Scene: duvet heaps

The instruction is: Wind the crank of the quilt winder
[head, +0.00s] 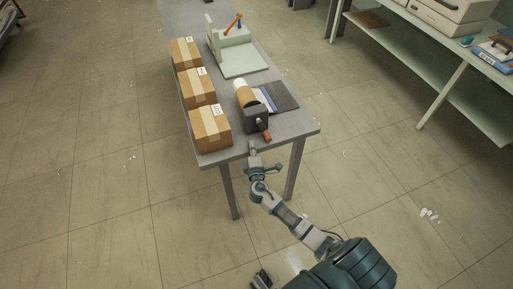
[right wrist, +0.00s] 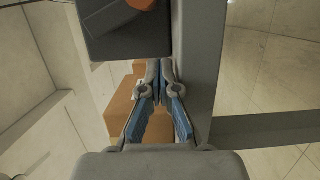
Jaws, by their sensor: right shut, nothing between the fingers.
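The quilt winder (head: 256,118) is a dark grey block at the near end of the table, with a pale and brown roll (head: 243,92) behind it. Its crank has an orange-red handle (head: 265,131) on the near right side. In the right wrist view the winder's dark block (right wrist: 122,35) fills the top, with part of the orange handle (right wrist: 141,3) at the edge. My right gripper (head: 252,147) is at the table's near edge, just short of the winder and apart from the handle. Its blue-padded fingers (right wrist: 160,68) are shut and empty.
Several cardboard boxes, the nearest one (head: 211,128) included, line the table's left side. A dark flat sheet (head: 280,96) lies right of the roll. A pale green stand (head: 238,60) with an orange lever is farther back. A shelf unit (head: 455,85) stands right, across open floor.

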